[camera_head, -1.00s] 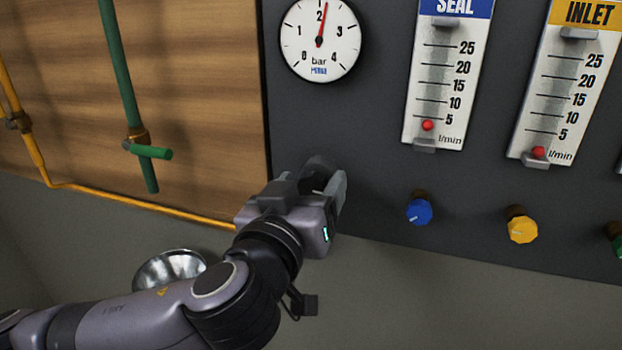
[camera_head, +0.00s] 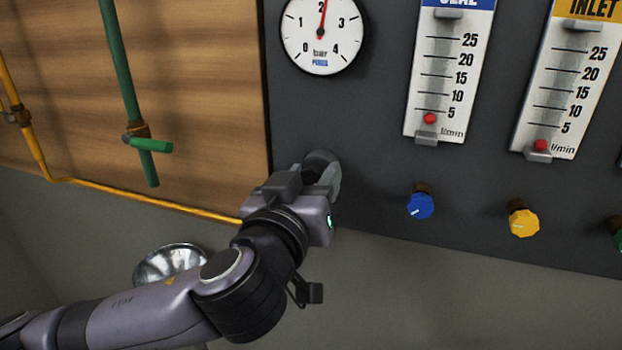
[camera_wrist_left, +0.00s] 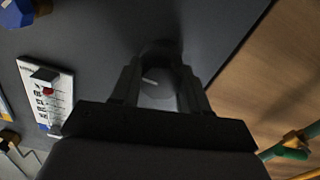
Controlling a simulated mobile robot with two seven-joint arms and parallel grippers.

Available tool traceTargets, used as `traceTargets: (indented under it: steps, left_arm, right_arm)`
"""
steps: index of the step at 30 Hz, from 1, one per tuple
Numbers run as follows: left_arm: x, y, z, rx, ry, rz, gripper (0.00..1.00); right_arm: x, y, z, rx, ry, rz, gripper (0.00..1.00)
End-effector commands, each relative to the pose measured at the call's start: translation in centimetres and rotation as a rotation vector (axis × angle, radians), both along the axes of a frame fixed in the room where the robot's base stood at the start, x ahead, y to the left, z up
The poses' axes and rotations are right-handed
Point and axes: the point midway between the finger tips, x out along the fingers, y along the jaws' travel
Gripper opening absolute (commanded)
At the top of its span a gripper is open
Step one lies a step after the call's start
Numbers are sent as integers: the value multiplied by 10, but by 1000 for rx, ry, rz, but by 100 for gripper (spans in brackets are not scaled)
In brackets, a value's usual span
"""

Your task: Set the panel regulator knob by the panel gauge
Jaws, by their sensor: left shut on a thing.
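The panel gauge (camera_head: 322,36) is a round white dial marked 0 to 4 bar, at the top of the dark panel in the head view. Its red needle points up, slightly right of the 2. My left gripper (camera_head: 325,173) is at the panel below the gauge. The regulator knob (camera_wrist_left: 157,88) is dark grey with a pale pointer line, and it sits between the two fingers in the left wrist view. The fingers are shut on it. In the head view the gripper covers most of the knob. My right gripper is not in view.
A blue knob (camera_head: 420,205) and a yellow knob (camera_head: 523,222) stick out of the panel to the right, under the SEAL (camera_head: 447,70) and INLET (camera_head: 566,85) flow meters. A green pipe (camera_head: 125,75), a yellow pipe (camera_head: 150,201) and a metal bowl (camera_head: 170,263) are to the left.

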Motion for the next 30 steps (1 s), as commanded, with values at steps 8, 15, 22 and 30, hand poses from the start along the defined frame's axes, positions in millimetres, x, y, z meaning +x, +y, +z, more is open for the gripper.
traceTargets:
  steps: [8, 15, 22, 30]
  left_arm:
    - [-5, -6, 5, -91, 12, -23, 14]
    - [-1, 1, 5, -187, 43, -7, 14]
    - [0, 3, 7, -236, 57, -2, 14]
    - [1, 4, 8, -234, 53, 1, 55]
  right_arm:
    - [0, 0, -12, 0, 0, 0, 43]
    - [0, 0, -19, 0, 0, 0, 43]
    - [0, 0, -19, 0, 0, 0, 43]
    - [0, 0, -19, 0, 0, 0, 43]
